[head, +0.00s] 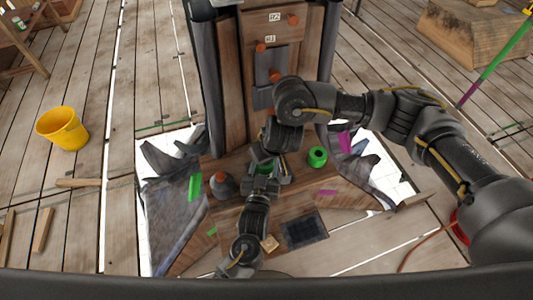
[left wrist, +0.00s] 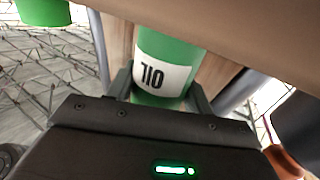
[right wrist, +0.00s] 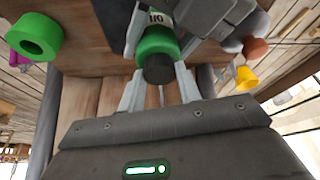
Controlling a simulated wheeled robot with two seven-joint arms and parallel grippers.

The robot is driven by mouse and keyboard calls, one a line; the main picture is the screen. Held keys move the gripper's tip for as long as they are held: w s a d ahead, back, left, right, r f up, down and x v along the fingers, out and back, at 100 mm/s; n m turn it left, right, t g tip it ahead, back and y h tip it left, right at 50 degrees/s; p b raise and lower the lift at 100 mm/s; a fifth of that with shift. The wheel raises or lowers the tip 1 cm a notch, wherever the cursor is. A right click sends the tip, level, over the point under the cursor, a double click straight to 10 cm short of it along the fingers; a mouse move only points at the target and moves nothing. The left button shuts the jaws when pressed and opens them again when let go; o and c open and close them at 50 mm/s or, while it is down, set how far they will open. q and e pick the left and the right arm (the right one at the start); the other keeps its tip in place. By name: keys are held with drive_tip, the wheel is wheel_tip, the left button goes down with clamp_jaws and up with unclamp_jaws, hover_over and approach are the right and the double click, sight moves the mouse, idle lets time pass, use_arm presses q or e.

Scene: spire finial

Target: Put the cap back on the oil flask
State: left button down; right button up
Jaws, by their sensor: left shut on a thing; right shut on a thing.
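The oil flask (left wrist: 165,60) is green with a white OIL label. My left gripper (left wrist: 160,97) is shut on it, with one finger on each side. In the head view the flask (head: 265,168) is mostly hidden between my left gripper (head: 266,178) and my right gripper (head: 268,157). In the right wrist view the black cap (right wrist: 158,70) is at the flask's green end (right wrist: 155,42), in line with it and apparently touching. My right gripper (right wrist: 159,88) is shut on the cap. I cannot tell whether the cap is seated.
A wooden spire (head: 232,90) with orange-tipped pegs rises just behind the grippers. A green ring (head: 317,156) lies to the right on the wooden ledge. A dark round-bodied thing with an orange top (head: 222,184) stands to the left. A yellow bucket (head: 62,129) is far left.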

idle(0.3)
drive_tip(key=o, duration=1)
drive_tip(key=shift+c, duration=0.2)
drive_tip(key=shift+r, duration=2.3)
drive_tip(key=shift+c, duration=0.5)
